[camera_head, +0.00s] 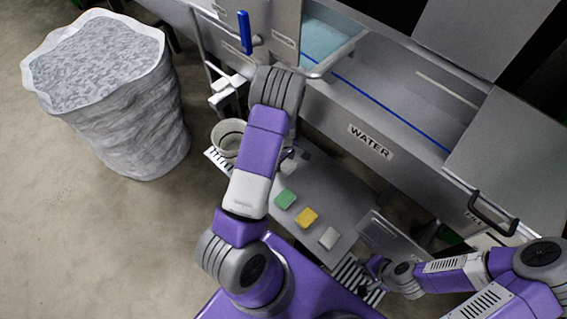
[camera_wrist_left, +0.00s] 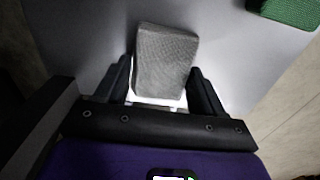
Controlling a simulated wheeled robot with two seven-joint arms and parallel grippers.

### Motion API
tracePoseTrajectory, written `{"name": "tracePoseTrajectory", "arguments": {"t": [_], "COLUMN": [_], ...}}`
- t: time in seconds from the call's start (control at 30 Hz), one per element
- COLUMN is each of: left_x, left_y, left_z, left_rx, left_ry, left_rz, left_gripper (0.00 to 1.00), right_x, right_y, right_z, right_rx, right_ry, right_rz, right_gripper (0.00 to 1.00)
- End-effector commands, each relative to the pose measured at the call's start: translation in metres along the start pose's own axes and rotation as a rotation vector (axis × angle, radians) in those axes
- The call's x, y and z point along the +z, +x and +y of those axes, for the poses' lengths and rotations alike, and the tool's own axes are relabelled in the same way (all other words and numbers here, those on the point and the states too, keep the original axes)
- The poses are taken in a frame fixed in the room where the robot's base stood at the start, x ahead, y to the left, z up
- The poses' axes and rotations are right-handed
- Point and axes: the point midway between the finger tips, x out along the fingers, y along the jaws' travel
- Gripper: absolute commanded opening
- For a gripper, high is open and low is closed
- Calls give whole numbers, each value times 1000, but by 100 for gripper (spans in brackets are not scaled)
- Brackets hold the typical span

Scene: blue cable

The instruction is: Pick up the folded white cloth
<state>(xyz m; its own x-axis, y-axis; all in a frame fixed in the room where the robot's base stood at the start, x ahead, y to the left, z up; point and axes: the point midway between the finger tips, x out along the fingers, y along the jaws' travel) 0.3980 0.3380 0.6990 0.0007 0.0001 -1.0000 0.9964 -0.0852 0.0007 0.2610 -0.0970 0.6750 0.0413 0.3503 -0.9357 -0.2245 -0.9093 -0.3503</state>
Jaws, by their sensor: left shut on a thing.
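The folded white cloth (camera_wrist_left: 165,60) looks like a small pale grey textured block in the left wrist view. My left gripper (camera_wrist_left: 160,85) is shut on it, one dark finger on each side. In the head view my left arm partly hides that spot, and a pale piece (camera_head: 288,166) shows beside the forearm. I cannot tell there whether the cloth is lifted clear of the metal shelf (camera_head: 335,193). My right gripper (camera_head: 374,288) is low at the right, near a striped grate; its fingers are too small and dark to judge.
A green block (camera_head: 285,199), a yellow block (camera_head: 307,217) and another whitish block (camera_head: 328,237) lie in a row on the shelf. A grey bucket (camera_head: 227,135) stands left of my arm. A steel basin (camera_head: 365,125) marked WATER is behind. A large lined bin (camera_head: 130,120) stands at left.

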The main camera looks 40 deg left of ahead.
Motion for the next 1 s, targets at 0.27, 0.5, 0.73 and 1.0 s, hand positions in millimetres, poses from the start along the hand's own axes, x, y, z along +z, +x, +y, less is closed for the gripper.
{"name": "tracePoseTrajectory", "arguments": {"t": [0.27, 0.5, 0.73, 1.0], "left_x": [0, 0, 0, 0], "left_y": [-1, -34, -80, -101], "left_z": [0, 1, 1, 0], "left_rx": [0, 4, 2, -1], "left_ry": [0, 1, 2, 0], "left_rz": [0, 1, 1, 0], "left_gripper": [39, 39, 39, 39], "right_x": [0, 1, 1, 1], "right_y": [0, -11, -24, -29], "right_z": [0, -4, -9, -11], "right_rx": [0, 0, 0, 0], "right_ry": [0, 0, 0, 0], "right_rz": [0, 0, 0, 0], "right_gripper": [33, 33, 33, 33]}}
